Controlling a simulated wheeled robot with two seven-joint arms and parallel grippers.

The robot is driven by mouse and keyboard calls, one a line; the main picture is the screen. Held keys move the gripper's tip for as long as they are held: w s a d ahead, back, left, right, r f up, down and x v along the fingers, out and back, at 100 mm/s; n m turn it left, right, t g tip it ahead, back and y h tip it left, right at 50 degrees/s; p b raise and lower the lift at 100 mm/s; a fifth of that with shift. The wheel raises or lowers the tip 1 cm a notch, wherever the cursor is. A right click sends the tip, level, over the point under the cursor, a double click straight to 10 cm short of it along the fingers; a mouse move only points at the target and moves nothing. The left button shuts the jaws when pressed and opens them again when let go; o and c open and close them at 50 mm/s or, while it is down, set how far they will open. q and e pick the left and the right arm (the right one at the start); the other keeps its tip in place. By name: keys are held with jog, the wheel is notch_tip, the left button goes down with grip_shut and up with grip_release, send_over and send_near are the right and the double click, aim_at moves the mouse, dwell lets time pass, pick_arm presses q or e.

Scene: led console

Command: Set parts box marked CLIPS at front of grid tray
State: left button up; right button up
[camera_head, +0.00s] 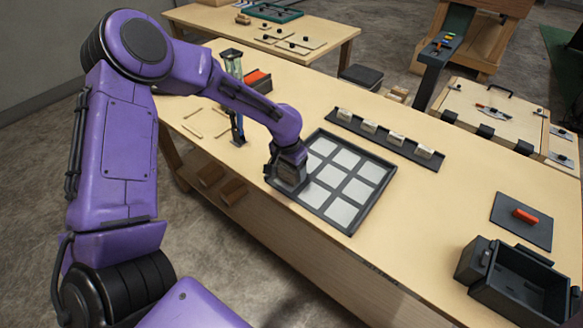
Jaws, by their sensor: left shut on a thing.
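The grid tray (352,227) is a black-rimmed tray with several pale square cells, lying on the wooden bench. My left gripper (288,180) points down at the tray's left edge, over its left cells. It is shut on a small dark thing, mostly hidden by the gripper, so I cannot tell whether it is a parts box or read any mark. I cannot tell whether it touches the tray. No CLIPS label is readable anywhere. My right gripper is not in view.
A black rail (372,145) with several small pale blocks stands behind the tray. A black open bin (512,285) and a dark mat (507,222) with a red piece (526,216) are at the right. An hourglass-like stand (233,68) is behind my forearm. Bench between tray and bin is clear.

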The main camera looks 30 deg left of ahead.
aim_at(287, 170)
pick_arm(q)
jog(key=o, duration=0.8)
jog(key=shift+f, duration=0.15)
jog(key=r, duration=0.4)
jog(key=s+r, duration=0.1)
jog(key=r, duration=0.7)
jog(key=shift+s+r, duration=0.15)
jog(key=shift+s, duration=0.25)
